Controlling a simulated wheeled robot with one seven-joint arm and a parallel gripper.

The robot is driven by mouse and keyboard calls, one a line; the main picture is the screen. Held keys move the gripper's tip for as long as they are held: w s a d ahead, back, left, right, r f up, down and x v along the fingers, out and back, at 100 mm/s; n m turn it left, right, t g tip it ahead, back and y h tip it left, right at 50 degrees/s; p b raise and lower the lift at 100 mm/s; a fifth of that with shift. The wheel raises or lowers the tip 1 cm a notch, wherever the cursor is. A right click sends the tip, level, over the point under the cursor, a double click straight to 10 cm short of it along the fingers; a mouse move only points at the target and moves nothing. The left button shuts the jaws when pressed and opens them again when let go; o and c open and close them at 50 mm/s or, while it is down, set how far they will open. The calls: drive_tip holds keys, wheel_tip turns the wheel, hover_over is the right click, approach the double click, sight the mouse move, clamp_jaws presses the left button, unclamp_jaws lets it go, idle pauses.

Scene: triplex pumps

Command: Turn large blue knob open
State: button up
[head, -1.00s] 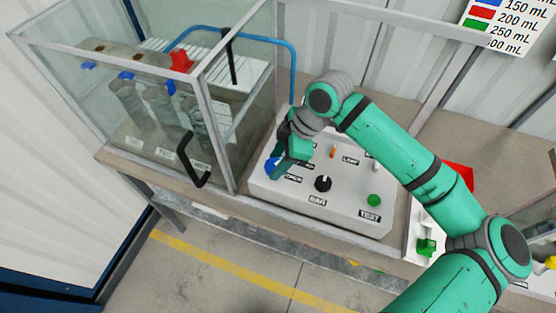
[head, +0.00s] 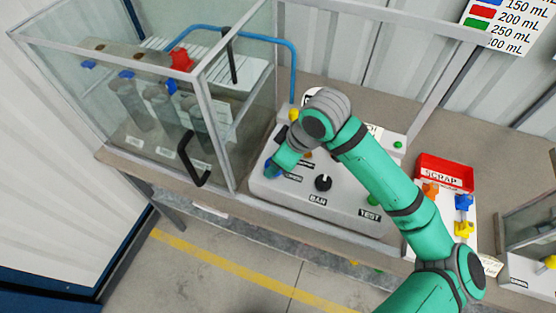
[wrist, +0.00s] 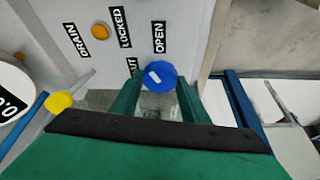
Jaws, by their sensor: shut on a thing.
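The large blue knob (wrist: 160,76) sits between my fingertips in the wrist view, with a short white mark on its face. The OPEN label (wrist: 159,37) stands just beyond it, and the LOCKED label (wrist: 120,27) is to the left. In the head view only part of the blue knob (head: 269,165) shows at the left of the white panel (head: 345,207). My gripper (wrist: 159,88) is shut on the knob, with one finger on either side. In the head view my gripper (head: 274,168) reaches down to it, and my wrist hides the panel's back part.
A glass case (head: 237,80) with a black door handle (head: 190,160) stands close at left. A black knob (head: 323,183) is on the panel. A red SCRAP bin (head: 445,172) stands at right. A yellow knob (wrist: 59,102) shows in the wrist view.

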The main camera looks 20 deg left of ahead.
drive_tip(key=m+t, duration=0.1)
drive_tip(key=m, duration=0.1)
drive_tip(key=m+t, duration=0.1)
drive_tip(key=m, duration=0.2)
drive_tip(key=shift+s+m+h, duration=0.1)
drive_tip(key=shift+m+h, duration=0.2)
drive_tip(key=shift+h, duration=0.1)
drive_tip(key=shift+s+a, duration=0.1)
drive_tip(key=shift+s, duration=0.05)
drive_tip(key=o, duration=1.1)
drive_tip(key=shift+c, duration=0.2)
drive_tip(key=shift+r, duration=0.45)
drive_tip(key=v, duration=1)
